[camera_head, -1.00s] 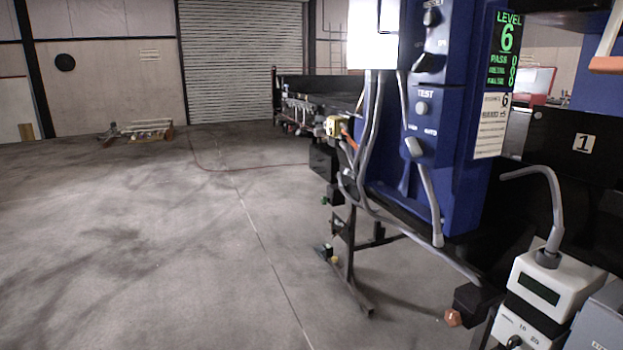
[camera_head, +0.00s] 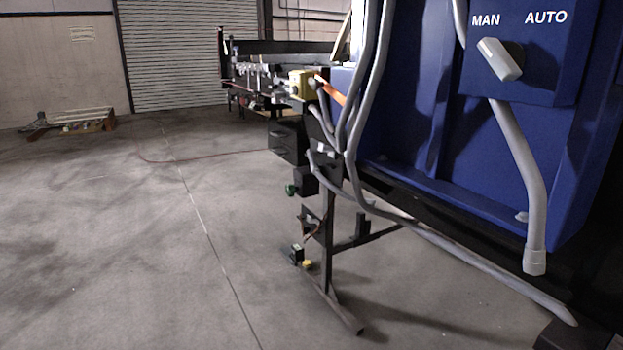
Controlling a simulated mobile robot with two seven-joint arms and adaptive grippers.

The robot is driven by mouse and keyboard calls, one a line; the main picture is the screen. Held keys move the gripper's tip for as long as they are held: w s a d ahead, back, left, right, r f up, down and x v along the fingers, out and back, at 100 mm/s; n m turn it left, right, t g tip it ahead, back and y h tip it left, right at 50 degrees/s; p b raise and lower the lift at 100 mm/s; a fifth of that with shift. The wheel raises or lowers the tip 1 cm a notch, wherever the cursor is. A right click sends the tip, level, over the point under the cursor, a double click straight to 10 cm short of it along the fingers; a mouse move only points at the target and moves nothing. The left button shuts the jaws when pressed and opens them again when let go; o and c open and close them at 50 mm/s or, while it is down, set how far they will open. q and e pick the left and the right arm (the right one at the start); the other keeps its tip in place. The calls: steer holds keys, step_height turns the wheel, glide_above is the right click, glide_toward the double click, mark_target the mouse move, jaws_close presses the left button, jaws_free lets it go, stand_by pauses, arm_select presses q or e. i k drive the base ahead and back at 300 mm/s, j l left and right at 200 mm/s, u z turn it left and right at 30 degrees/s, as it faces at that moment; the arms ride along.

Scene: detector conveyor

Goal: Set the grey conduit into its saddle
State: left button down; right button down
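A grey conduit (camera_head: 520,155) comes down over the blue cabinet (camera_head: 430,130), under the MAN/AUTO switch. Its lower end is a loose grey cuff (camera_head: 534,262) hanging past the cabinet's lower edge. A small pale fitting (camera_head: 522,217) sits on the cabinet just left of the conduit; I cannot tell whether it is the saddle, and the conduit appears apart from it. Other grey conduits (camera_head: 368,90) run down the cabinet's left side, and one (camera_head: 470,262) slants along its underside to the lower right. Neither of my grippers is in view.
A black stand (camera_head: 328,240) with a foot on the floor carries small boxes and a yellow box (camera_head: 301,84). A dark conveyor (camera_head: 290,50) extends behind. A low pile (camera_head: 75,120) lies by the far wall. The concrete floor (camera_head: 120,240) at left is open.

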mark_target(310, 158)
steer(key=i+j+u, duration=0.15)
steer(key=i+j, duration=0.65)
steer(key=i+j+u, duration=0.1)
steer(key=i+j, duration=0.65)
steer(key=i, duration=0.15)
